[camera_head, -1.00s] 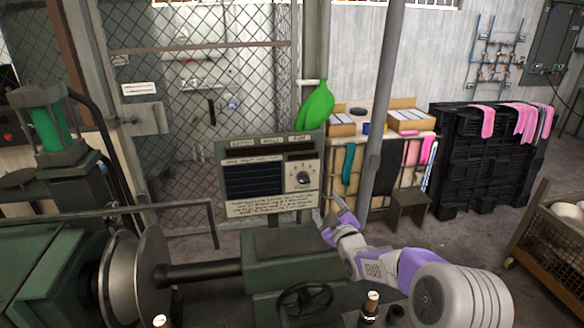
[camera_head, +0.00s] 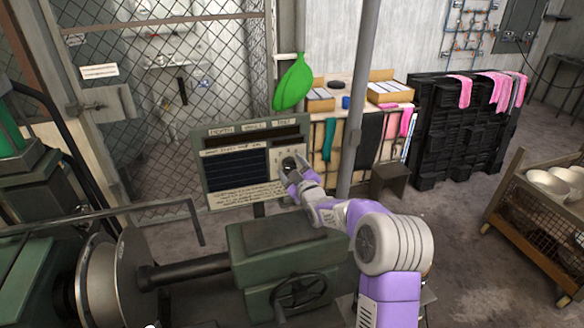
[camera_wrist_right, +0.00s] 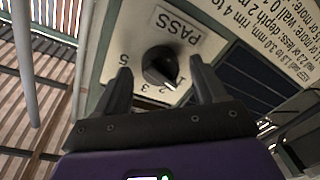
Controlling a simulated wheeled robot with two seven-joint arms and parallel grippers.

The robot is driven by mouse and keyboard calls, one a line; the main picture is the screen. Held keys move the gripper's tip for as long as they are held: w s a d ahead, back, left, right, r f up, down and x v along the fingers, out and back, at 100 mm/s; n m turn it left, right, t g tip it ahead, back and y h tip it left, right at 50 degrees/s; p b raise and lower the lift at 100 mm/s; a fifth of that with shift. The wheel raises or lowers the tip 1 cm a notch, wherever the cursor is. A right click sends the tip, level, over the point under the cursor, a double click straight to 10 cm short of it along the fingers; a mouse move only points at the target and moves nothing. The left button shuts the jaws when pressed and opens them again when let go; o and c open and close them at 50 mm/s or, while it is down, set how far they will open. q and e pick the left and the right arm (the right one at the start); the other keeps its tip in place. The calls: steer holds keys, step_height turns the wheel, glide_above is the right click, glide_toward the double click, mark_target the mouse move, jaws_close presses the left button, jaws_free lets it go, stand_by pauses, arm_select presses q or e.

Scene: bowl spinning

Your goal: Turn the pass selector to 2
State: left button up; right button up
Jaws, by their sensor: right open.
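The pass selector (camera_wrist_right: 160,66) is a round dark knob on a pale control panel (camera_wrist_right: 115,50), under the printed word PASS. Small numbers sit around it in the right wrist view; its light pointer mark seems near the 1 and 2, but I cannot tell exactly which. My right gripper (camera_wrist_right: 163,85) is open, its two dark fingers on either side of the knob with nothing held. Whether they touch it I cannot tell. In the head view my right gripper (camera_head: 290,174) is at the panel's right side, partly covering the selector. My left gripper is not in view.
A green machine (camera_head: 285,240) with a handwheel (camera_head: 300,292) stands below the panel. A wire mesh fence (camera_head: 230,60) is behind. A bin of bowls (camera_head: 545,215) stands at the right.

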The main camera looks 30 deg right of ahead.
steer(key=shift+w, duration=0.15)
steer(key=c, duration=1.1)
steer(key=shift+o, duration=0.2)
steer(key=shift+f+m+b, duration=0.15)
steer(key=shift+m+b, duration=0.25)
steer(key=shift+b, duration=0.35)
steer(key=m+b, duration=0.4)
steer(key=b, duration=0.1)
steer(key=shift+f+b, duration=0.1)
steer(key=shift+b, duration=0.25)
steer(key=shift+m+t+b, duration=0.3)
steer(key=shift+m+b, duration=0.8)
steer(key=shift+m, duration=0.1)
